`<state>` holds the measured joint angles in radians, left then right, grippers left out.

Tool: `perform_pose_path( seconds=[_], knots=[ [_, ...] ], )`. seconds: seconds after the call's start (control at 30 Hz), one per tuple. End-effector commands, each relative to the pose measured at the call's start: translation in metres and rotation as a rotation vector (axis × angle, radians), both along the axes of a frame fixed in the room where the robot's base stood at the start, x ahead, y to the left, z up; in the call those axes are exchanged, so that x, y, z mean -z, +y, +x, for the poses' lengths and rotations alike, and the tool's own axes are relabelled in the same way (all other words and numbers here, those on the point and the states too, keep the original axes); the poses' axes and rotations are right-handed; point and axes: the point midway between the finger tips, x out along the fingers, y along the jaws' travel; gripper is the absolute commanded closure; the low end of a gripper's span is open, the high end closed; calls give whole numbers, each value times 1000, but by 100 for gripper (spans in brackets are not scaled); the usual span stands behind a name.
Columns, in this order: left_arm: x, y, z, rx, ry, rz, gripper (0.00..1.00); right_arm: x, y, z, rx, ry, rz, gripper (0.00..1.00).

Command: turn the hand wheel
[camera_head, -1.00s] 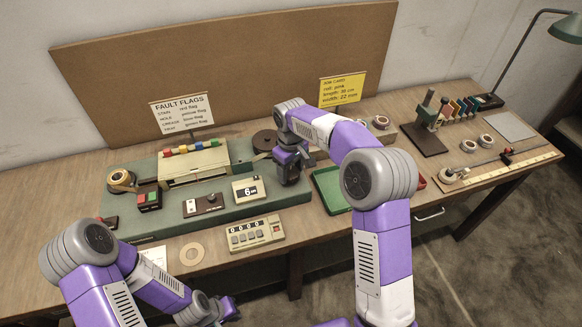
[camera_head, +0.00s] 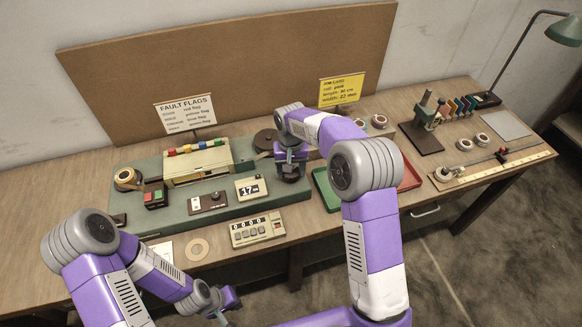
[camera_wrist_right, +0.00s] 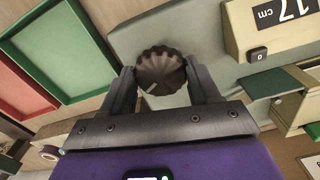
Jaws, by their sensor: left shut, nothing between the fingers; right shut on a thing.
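The hand wheel is a dark ribbed knob with a pale mark (camera_wrist_right: 160,72), seen between the fingers in the right wrist view. My right gripper (camera_wrist_right: 160,88) is shut on it, one finger on each side. In the head view my right gripper (camera_head: 291,172) is at the right end of the green machine base (camera_head: 225,209) and hides most of the wheel. The length display (camera_head: 251,188) beside it reads 17 cm; it also shows in the right wrist view (camera_wrist_right: 285,17). My left gripper (camera_head: 230,299) is shut and empty in front of the table's front edge.
A green tray (camera_head: 326,190) and a red tray (camera_head: 409,176) lie right of the machine, partly behind my right arm. A counter box (camera_head: 257,230) and a tan ring (camera_head: 197,249) lie at the front. Tape rolls and a ruler stand at the far right.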

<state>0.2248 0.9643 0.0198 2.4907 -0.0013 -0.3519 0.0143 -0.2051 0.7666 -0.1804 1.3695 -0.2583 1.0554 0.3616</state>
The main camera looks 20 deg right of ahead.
Motion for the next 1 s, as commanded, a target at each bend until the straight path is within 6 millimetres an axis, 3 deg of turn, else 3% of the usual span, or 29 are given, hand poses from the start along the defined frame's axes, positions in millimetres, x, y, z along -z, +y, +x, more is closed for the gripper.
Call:
perform_pose_path(
  seconds=[0.5,0.53,0.67,1.0],
  knots=[
    [-1,0,0,0,0,0,100,0,0,1,20,-3,0,70],
    [-1,0,0,0,0,0,100,0,0,1,20,-4,-1,36],
    [-1,0,0,0,0,0,100,0,0,1,20,-3,0,16],
    [-2,0,0,0,0,0,100,-3,0,1,20,-3,0,14]
  ],
)
